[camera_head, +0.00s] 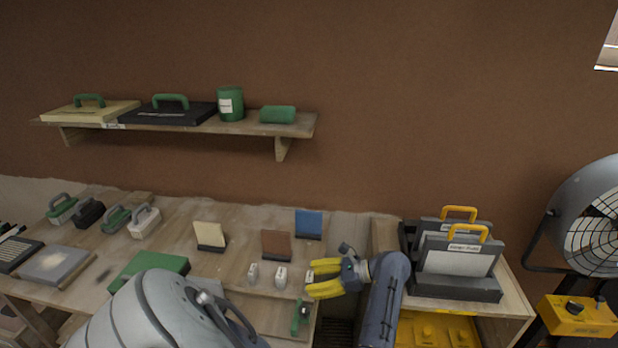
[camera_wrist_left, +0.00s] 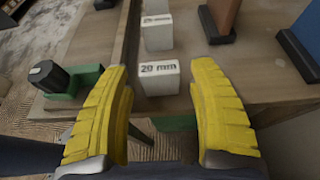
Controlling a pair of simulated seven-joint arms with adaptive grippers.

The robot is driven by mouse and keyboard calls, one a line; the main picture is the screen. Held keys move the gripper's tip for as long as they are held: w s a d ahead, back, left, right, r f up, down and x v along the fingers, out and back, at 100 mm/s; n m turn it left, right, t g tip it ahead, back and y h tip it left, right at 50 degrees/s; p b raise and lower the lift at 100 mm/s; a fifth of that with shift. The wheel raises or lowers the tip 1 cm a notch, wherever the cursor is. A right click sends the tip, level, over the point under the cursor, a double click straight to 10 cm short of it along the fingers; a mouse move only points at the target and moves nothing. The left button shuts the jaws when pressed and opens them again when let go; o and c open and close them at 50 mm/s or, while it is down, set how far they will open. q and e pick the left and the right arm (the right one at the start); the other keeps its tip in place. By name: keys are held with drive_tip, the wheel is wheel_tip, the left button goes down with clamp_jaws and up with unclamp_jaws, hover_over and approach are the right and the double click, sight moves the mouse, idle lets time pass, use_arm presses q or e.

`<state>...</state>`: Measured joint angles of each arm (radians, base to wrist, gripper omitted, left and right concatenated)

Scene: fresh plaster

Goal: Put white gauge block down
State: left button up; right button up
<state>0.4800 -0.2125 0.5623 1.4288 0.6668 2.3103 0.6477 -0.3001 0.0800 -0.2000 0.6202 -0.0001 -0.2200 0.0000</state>
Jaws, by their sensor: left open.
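A white gauge block (camera_wrist_left: 158,79) marked "20 mm" stands upright on the wooden bench, near its edge. It lies between and just beyond my left gripper's fingertips, with visible gaps on both sides. My left gripper (camera_head: 312,278), with yellow ribbed fingers, is open and holds nothing; its fingers also show in the left wrist view (camera_wrist_left: 160,74). In the head view this block (camera_head: 309,275) is partly hidden by the fingers. Two similar white blocks stand in a row beyond it, the middle one (camera_head: 281,277) and the far one (camera_head: 253,273). My right gripper is not in view.
A brown panel (camera_head: 276,244) and a blue panel (camera_head: 309,223) stand in dark bases behind the blocks. A green fixture with a black knob (camera_wrist_left: 62,82) is close by the bench edge. A dark rack (camera_head: 453,288) with yellow-handled cases stands at the right.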

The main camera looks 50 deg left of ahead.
use_arm(q)
drive_tip(key=shift+v, duration=1)
drive_tip(key=shift+w+d+r, duration=0.2)
drive_tip(key=shift+w+d, duration=0.2)
drive_tip(key=shift+c, duration=0.9)
